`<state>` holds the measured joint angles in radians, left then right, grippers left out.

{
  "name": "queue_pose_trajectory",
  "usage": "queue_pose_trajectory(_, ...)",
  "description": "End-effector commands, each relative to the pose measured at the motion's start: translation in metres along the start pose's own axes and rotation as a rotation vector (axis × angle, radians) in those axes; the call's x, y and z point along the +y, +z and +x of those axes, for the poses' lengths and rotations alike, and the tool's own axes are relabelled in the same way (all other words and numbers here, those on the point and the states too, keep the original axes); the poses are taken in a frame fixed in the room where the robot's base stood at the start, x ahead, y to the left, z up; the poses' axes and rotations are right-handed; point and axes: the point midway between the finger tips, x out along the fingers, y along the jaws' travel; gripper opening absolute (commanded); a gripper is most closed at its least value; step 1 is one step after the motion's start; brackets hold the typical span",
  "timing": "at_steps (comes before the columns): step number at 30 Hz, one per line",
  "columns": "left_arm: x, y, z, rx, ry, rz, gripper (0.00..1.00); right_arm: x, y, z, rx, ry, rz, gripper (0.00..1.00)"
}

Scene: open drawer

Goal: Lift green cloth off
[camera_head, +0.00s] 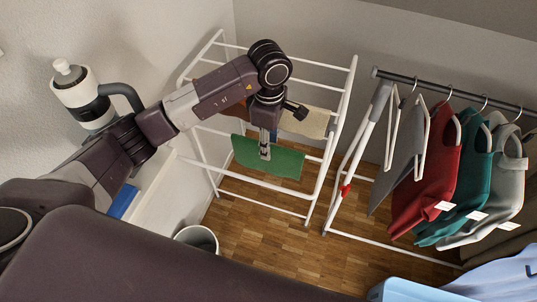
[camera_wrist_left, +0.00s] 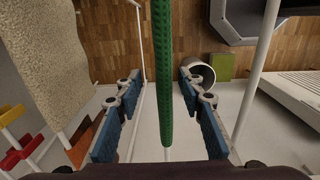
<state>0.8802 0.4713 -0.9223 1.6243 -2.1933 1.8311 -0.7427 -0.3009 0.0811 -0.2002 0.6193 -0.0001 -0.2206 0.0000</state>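A green cloth (camera_head: 280,162) hangs over a bar of the white drying rack (camera_head: 349,85) in the head view. In the left wrist view the cloth (camera_wrist_left: 162,60) appears edge-on as a narrow upright strip. My left gripper (camera_head: 265,154) is at the cloth's upper edge. In the wrist view my left gripper (camera_wrist_left: 159,85) is open, with one blue-padded finger on each side of the cloth and a visible gap to each. My right gripper is not in view.
A clothes rail (camera_head: 430,84) with several hung garments stands to the right. A bin (camera_head: 197,238) stands on the wooden floor. The floor between rack and rail is clear.

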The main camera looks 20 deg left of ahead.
Motion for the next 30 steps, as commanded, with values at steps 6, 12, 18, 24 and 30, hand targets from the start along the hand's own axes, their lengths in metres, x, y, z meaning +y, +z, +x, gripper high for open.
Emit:
queue_pose_trajectory(6, -0.004, -0.001, 0.023, -0.001, -0.005, -0.001, 0.35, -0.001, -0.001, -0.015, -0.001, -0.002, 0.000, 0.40)
queue_pose_trajectory(12, -0.005, -0.003, 0.053, -0.001, -0.003, -0.001, 0.35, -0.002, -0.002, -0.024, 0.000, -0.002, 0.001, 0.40)
queue_pose_trajectory(18, -0.004, -0.003, 0.061, -0.001, 0.001, 0.001, 0.35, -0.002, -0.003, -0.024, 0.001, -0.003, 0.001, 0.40)
queue_pose_trajectory(24, -0.003, -0.003, 0.061, -0.001, 0.001, 0.000, 0.27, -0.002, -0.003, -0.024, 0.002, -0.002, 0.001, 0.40)
queue_pose_trajectory(30, -0.004, -0.003, 0.061, -0.001, 0.001, 0.000, 0.05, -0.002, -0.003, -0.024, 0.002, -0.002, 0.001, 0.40)
